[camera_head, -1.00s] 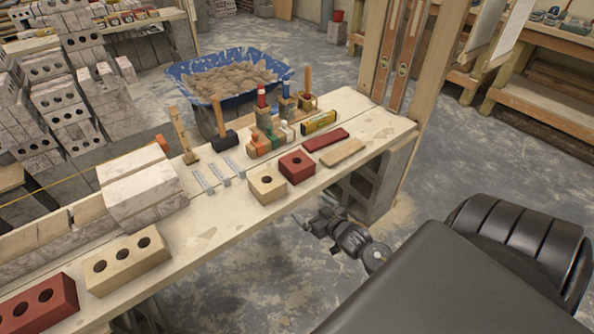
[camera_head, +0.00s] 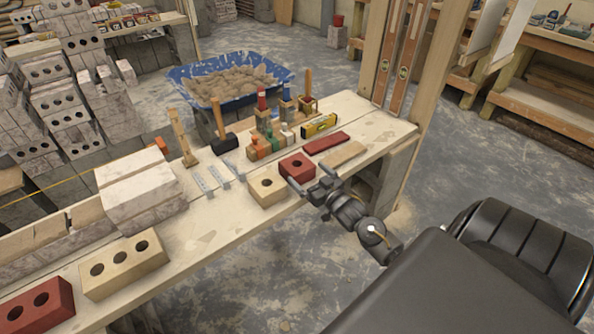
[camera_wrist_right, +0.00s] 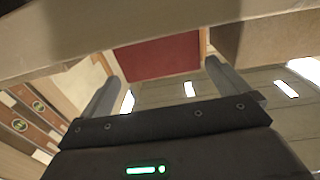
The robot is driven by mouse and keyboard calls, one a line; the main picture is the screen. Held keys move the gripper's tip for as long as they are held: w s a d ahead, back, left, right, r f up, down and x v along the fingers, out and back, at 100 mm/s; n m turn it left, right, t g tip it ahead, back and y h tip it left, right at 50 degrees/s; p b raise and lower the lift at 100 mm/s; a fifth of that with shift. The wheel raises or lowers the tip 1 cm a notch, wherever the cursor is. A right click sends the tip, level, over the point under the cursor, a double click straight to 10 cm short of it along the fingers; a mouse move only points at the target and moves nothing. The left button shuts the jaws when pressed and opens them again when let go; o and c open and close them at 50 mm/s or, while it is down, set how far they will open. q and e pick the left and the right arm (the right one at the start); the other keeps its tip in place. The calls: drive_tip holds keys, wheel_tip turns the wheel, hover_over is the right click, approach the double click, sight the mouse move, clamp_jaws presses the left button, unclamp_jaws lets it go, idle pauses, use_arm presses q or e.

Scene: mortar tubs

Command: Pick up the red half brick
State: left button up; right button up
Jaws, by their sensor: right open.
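The red half brick (camera_head: 291,163), with one round hole in its top, sits on the plank bench at its near side, beside a cream half brick (camera_head: 266,188). My right gripper (camera_head: 311,179) is open at the bench's near edge, just in front of the red half brick, its fingers pointing towards it. In the right wrist view a red face, likely this brick (camera_wrist_right: 157,57), shows beyond and between the open fingers (camera_wrist_right: 162,85). The gap between fingers and brick is hard to judge. My left gripper is not in view.
A thin red piece (camera_head: 326,142) and a thin tan piece (camera_head: 342,154) lie just right of the brick. Larger cream (camera_head: 125,264) and red (camera_head: 38,305) bricks lie left.

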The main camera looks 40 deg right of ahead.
sight(297, 163)
drive_tip(key=shift+w, duration=0.85)
drive_tip(key=w, duration=0.4)
drive_tip(key=shift+w+r, duration=0.1)
drive_tip(key=shift+w, duration=0.3)
drive_tip(key=c, duration=1.3)
drive_tip(key=shift+d+r, duration=0.1)
drive_tip(key=shift+r, duration=0.05)
drive_tip(key=shift+c, duration=0.9)
